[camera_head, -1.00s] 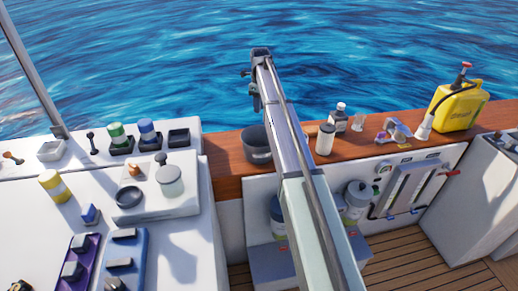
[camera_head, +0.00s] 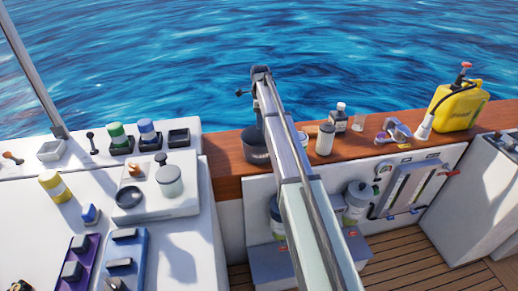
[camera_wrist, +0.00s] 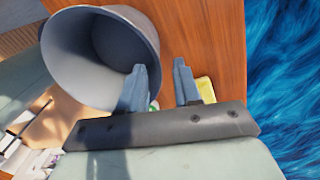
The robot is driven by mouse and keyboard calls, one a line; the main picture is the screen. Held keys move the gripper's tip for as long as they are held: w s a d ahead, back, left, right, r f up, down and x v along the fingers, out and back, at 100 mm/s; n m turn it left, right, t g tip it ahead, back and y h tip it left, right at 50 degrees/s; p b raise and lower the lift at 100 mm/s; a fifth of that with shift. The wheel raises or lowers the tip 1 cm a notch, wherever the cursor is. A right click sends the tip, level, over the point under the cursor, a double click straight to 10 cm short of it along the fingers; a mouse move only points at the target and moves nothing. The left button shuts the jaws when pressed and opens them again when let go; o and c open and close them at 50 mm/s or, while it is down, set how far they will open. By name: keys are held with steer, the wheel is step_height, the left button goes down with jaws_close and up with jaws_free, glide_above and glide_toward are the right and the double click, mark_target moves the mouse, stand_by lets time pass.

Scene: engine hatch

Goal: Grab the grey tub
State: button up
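The grey tub (camera_head: 254,149) stands on the wooden ledge, partly hidden behind my arm. In the wrist view the tub (camera_wrist: 85,50) shows its open mouth at the upper left. My gripper (camera_wrist: 160,66) is open, with a clear gap between its two blue-grey fingers. The left finger overlaps the right side of the tub's mouth, and the right finger is outside the rim over the wood. I cannot tell whether the left finger is inside the tub or only above it. In the head view my gripper (camera_head: 259,122) hangs just above the tub's rim.
A white counter (camera_head: 180,235) with several jars and trays lies left. Open water is behind the ledge.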

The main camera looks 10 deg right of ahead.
glide_above(260, 145)
steer(key=shift+w+f, duration=0.2)
steer(key=shift+f, duration=1.65)
steer(key=shift+w+f, duration=0.15)
steer(key=shift+f, duration=1.65)
steer(key=shift+c, duration=0.3)
jaws_close()
